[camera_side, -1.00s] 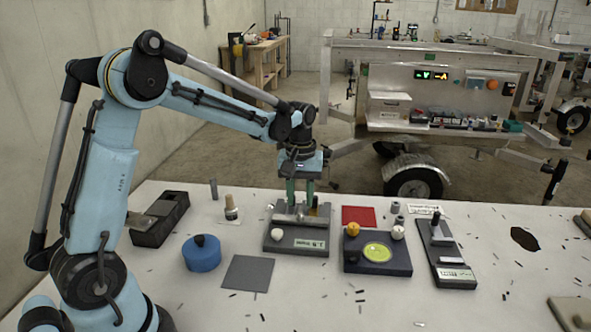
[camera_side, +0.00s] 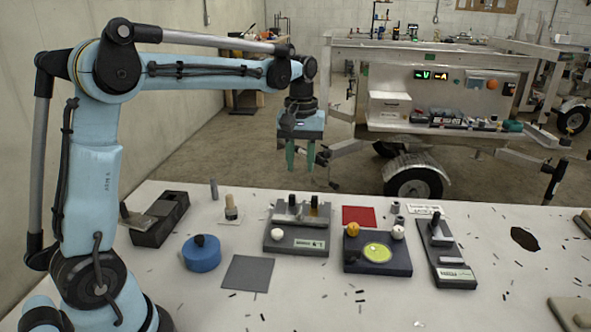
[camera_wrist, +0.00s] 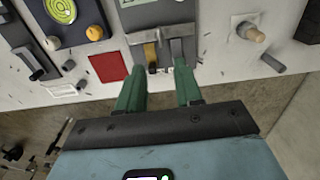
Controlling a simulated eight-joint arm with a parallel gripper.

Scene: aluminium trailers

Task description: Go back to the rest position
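My gripper (camera_side: 300,160) has two green fingers and hangs in the air above the far edge of the table, over a grey fixture (camera_side: 284,247) with a white knob and a label. The fingers are apart with nothing between them. In the wrist view the gripper (camera_wrist: 160,85) shows its two fingers spread, with the fixture (camera_wrist: 150,18) beyond their tips. The fixture's small metal and brass-coloured pieces stand in its upper part, clear of the fingers.
On the white table are a dark box (camera_side: 160,225), a blue round pot (camera_side: 202,257), a grey square pad (camera_side: 248,273), a red square (camera_side: 358,216), a dark block with a yellow-green dial (camera_side: 350,266) and a black slide fixture (camera_side: 455,280). A trailer (camera_side: 440,90) stands behind.

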